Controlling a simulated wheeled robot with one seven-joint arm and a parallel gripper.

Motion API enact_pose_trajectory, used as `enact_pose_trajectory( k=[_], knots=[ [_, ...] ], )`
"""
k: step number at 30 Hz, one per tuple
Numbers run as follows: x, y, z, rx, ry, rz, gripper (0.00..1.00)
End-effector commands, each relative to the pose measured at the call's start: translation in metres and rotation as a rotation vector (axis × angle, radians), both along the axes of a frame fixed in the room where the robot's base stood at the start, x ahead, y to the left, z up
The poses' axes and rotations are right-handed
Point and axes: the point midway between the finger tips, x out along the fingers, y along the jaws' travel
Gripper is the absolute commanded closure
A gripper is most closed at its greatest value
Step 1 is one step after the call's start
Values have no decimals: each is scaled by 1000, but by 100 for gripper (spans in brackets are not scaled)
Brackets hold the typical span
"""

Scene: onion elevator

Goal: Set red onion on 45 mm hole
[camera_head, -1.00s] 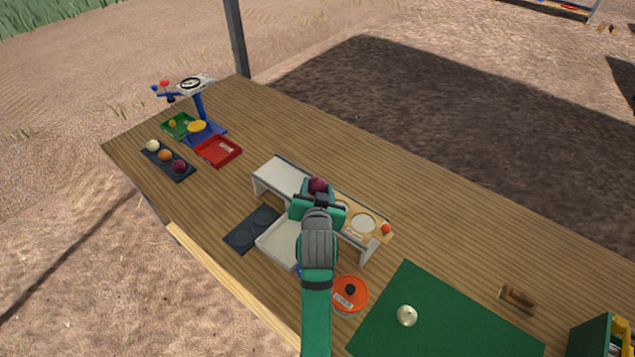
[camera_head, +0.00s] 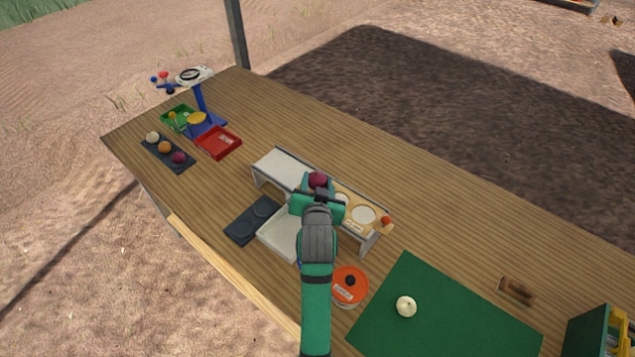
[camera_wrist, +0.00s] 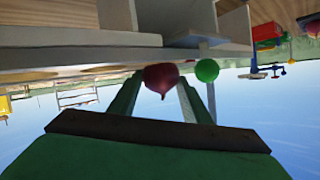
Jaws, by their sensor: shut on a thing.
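A red onion (camera_head: 318,180) is held between the fingertips of my gripper (camera_head: 318,190). The onion also shows in the wrist view (camera_wrist: 161,77), with its pointed tip toward the bottom of that picture. My gripper (camera_wrist: 161,84) is shut on it. In the head view the onion is over the middle of the board with round holes (camera_head: 364,214), which forms the right part of a raised white stand (camera_head: 283,167). My gripper and arm hide part of the board. I cannot tell whether the onion touches it, nor which hole is the 45 mm one.
A small red ball (camera_head: 386,220) is at the board's right end. A white tray (camera_head: 278,234) and an orange-lidded jar (camera_head: 349,285) are in front. A green mat (camera_head: 440,310) holds a white onion (camera_head: 406,306). A dark tray with onions (camera_head: 168,152) and a red tray (camera_head: 218,142) stand left.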

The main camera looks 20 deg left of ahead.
Motion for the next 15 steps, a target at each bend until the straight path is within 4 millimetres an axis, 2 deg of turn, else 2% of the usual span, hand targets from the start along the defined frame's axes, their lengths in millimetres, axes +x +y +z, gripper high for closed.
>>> enact_pose_trajectory(
  k=[1,4,5,7,15],
  knots=[
    [-3,0,-12,-5,28,0,81],
    [-3,0,-12,-4,28,-1,81],
    [-3,0,-12,-4,28,-1,52],
    [-3,0,-12,-4,28,-1,35],
    [-2,-5,-12,-5,28,-8,34]
  ],
)
